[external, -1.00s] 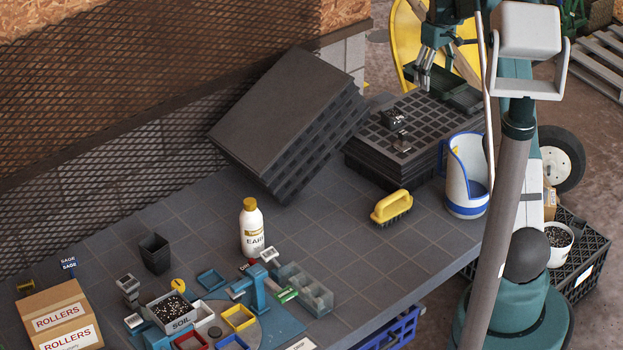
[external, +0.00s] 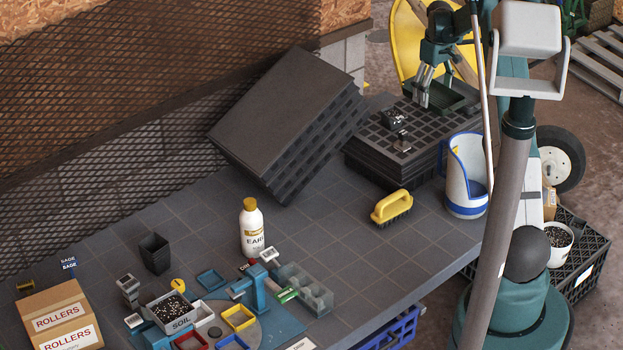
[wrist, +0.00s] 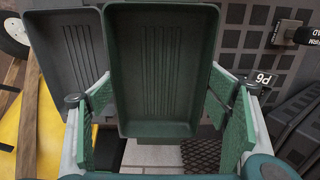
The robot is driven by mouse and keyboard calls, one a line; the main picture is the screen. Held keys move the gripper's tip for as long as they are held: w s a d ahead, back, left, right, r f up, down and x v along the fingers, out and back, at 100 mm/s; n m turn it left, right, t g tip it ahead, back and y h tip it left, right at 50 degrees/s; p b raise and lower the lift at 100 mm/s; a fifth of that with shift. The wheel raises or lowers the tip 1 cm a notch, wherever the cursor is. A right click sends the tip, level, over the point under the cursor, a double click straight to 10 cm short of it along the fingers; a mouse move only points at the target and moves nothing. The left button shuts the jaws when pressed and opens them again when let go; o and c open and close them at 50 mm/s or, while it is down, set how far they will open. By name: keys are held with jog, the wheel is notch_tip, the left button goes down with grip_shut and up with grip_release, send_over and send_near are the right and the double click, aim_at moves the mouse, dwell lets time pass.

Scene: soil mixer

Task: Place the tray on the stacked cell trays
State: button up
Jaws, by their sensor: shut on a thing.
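A shallow dark green tray (external: 444,98) is held at the right rear part of the stacked cell trays (external: 372,163). The stack is black with a grid of square cells on top. Whether the tray touches the stack or hangs just above it I cannot tell. In the wrist view the empty green tray (wrist: 160,65) lies between my two green finger pads. My gripper (external: 434,85) is shut on the tray; both its fingers also show in the wrist view (wrist: 165,115).
Small black objects (external: 396,118) sit on the stack's top, left of the tray. A white and blue jug (external: 463,190) stands close in front. A yellow-handled brush (external: 391,207) and a leaning pile of black trays (external: 285,115) are nearby. A dark grey tray (wrist: 68,50) lies beside the green one.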

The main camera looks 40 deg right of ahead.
aim_at(433, 100)
jog(key=shift+f, duration=0.55)
jog(key=shift+f, duration=1.9)
jog(key=shift+f, duration=0.2)
jog(key=o, duration=0.6)
jog(key=shift+r, duration=0.15)
notch_tip(433, 100, up, 12)
